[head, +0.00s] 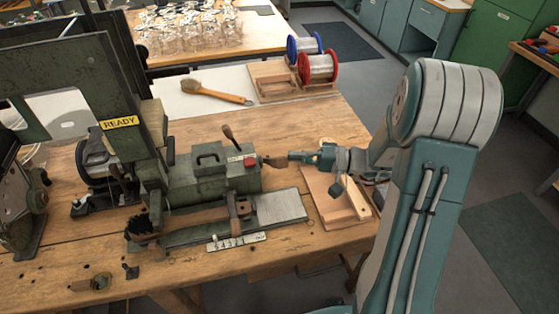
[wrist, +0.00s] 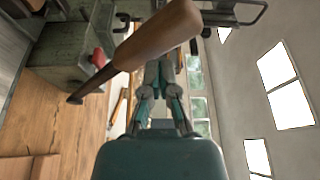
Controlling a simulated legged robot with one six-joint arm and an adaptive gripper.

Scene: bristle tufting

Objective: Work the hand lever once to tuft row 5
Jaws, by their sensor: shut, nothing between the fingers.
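The green tufting machine (head: 205,172) stands on the wooden bench with a red button (head: 250,161) on its right end.
A small upright lever (head: 230,135) stands on top. A wooden tray (head: 345,205) lies below my gripper. Wire spools (head: 318,67) and a finished brush (head: 215,91) are at the back. The front right bench is clear.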

